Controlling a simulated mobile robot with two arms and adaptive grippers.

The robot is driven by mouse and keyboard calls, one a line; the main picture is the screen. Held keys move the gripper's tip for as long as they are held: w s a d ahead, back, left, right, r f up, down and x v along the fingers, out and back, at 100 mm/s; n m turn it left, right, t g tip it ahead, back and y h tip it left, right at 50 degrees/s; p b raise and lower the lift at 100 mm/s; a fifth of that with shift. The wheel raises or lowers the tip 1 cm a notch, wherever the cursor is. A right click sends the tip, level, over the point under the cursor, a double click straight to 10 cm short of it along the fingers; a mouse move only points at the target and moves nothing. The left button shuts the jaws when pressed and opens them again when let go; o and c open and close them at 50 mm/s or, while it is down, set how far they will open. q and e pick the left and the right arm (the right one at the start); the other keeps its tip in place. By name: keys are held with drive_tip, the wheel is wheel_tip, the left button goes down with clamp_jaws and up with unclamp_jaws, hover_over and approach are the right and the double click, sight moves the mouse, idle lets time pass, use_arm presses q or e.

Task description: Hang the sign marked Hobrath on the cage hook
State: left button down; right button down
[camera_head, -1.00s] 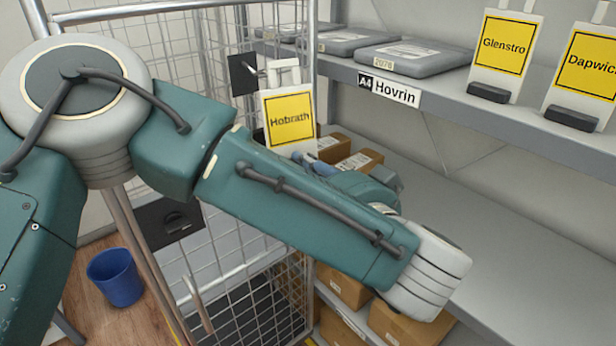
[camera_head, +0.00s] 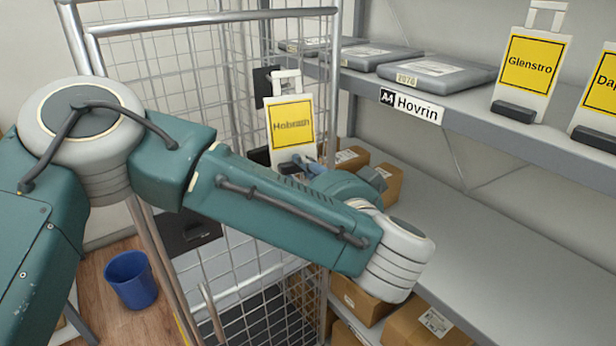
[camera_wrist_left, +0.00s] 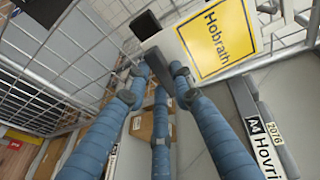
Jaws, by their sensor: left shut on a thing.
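The white sign with the yellow Hobrath panel (camera_head: 292,125) is upright in front of the wire cage (camera_head: 225,55) in the head view. Its open loop handle is at the top. It also shows, tilted, in the left wrist view (camera_wrist_left: 216,38). My left gripper (camera_head: 300,166) is shut on its lower end, by the dark block; the blue fingers (camera_wrist_left: 165,80) reach it in the wrist view. A dark plate (camera_head: 262,88) on the cage is partly hidden behind the sign. I cannot make out the hook itself. My right gripper is not in view.
The shelf on the right holds grey packages (camera_head: 435,74) and a Glenstro sign (camera_head: 528,70); a Hovrin label (camera_head: 411,105) is on its edge. Brown boxes (camera_head: 384,185) stand behind my gripper. A blue bin (camera_head: 131,280) is on the floor. The lower shelf is mostly clear.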

use_arm(q)
drive_tip(key=shift+w+a, duration=0.4)
drive_tip(key=shift+w, duration=0.05)
drive_tip(key=shift+w+a+f+b, duration=0.35)
drive_tip(key=shift+w+f+b, duration=0.2)
drive_tip(key=shift+f+b, duration=0.15)
drive_tip(key=c, duration=1.4)
unclamp_jaws()
